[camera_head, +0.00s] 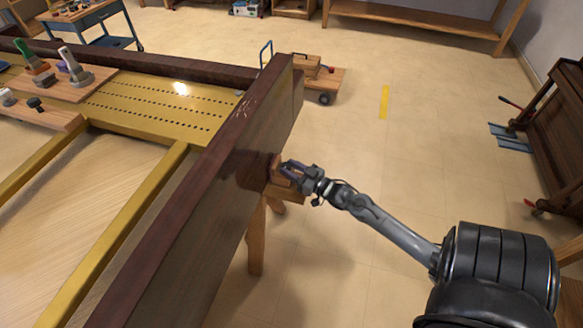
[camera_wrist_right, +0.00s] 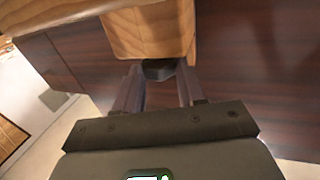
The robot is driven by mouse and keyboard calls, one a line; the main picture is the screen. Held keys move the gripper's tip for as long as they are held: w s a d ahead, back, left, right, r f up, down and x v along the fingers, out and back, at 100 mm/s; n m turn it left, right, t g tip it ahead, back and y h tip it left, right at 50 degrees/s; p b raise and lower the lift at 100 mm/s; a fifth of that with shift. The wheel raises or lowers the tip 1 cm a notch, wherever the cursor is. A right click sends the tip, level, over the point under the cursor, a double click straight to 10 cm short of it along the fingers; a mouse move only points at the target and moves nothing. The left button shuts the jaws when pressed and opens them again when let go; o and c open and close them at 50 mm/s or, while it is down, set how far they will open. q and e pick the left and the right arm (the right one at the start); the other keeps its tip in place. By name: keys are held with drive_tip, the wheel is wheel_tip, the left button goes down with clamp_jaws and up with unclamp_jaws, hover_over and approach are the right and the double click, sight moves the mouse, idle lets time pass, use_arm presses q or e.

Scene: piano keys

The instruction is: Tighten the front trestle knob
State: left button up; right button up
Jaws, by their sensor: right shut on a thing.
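The wooden trestle (camera_head: 257,238) stands against the outer side of the dark piano case (camera_head: 195,205), its leg reaching to the floor. In the right wrist view its light wood block (camera_wrist_right: 150,32) fills the top middle. A small black knob (camera_wrist_right: 158,70) sits just below that block. My right gripper (camera_head: 283,168) reaches in from the right at the top of the trestle. In the right wrist view its two fingers (camera_wrist_right: 158,80) stand on either side of the knob and are shut on it. The knob's far side is hidden. My left gripper is in neither view.
Hand tools stand in wooden holders (camera_head: 75,83) on the gold frame (camera_head: 150,112) at the left. A small wooden cart (camera_head: 318,78) is on the floor behind the case. An upright piano (camera_head: 556,140) stands at the right. The floor between is open.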

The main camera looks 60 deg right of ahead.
drive_tip(key=o, duration=1.1)
drive_tip(key=shift+s+p, duration=0.3)
drive_tip(key=shift+s, duration=0.3)
drive_tip(key=shift+s+a+p, duration=0.2)
drive_tip(key=shift+s+p, duration=0.3)
drive_tip(key=shift+s, duration=1.1)
drive_tip(key=shift+s+a+p, duration=0.15)
drive_tip(key=shift+s+p, duration=0.35)
drive_tip(key=shift+s, duration=1.1)
drive_tip(key=shift+s+a+p, duration=0.2)
drive_tip(key=shift+s+p, duration=0.3)
drive_tip(key=shift+s, duration=1.1)
